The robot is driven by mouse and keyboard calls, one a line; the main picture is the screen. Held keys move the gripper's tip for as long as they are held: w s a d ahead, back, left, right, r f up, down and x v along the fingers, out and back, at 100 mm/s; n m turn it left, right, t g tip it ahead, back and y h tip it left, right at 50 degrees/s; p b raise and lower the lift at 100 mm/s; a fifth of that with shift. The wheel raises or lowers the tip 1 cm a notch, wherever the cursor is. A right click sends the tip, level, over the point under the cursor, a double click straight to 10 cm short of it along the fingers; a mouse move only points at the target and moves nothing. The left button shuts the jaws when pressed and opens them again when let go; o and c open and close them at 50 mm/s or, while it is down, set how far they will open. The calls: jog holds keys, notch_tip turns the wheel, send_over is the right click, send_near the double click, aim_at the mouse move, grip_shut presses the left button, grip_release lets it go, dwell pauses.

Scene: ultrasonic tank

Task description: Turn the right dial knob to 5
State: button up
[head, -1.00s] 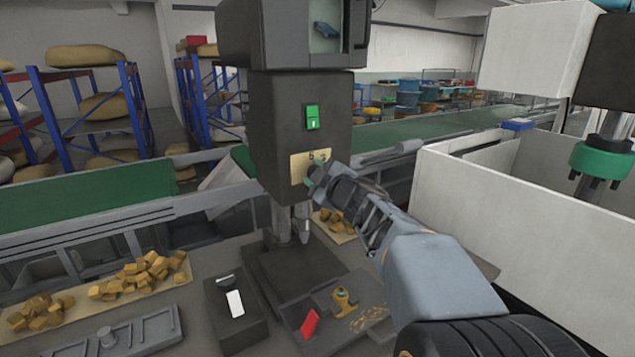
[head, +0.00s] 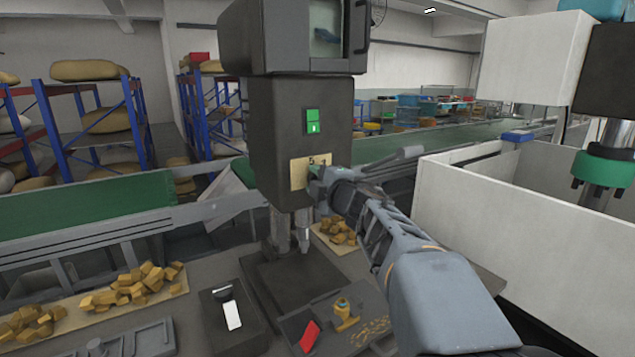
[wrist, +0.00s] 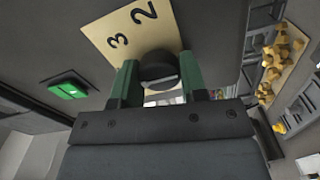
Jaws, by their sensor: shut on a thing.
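The dial knob (wrist: 158,70) is a dark round knob on a tan number plate (wrist: 112,35), seen in the wrist view. The numerals 3 and 2 show on the plate beside it. My gripper (wrist: 157,78) has its two green fingers on either side of the knob, shut on it. In the head view the plate (head: 298,174) is on the front of a dark machine column (head: 275,125), and my gripper (head: 317,181) reaches it from the right, hiding the knob and part of the numerals. The knob's pointer setting cannot be read.
A green switch (head: 312,122) sits above the plate. Below are a drill-like spindle (head: 303,232), a dark box with a white switch (head: 232,316), and a tray with a red piece (head: 309,337). A white-walled tank (head: 500,215) stands right of my arm.

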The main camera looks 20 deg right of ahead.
dwell(0.3)
jog(key=o, duration=0.9)
jog(key=shift+s, duration=0.1)
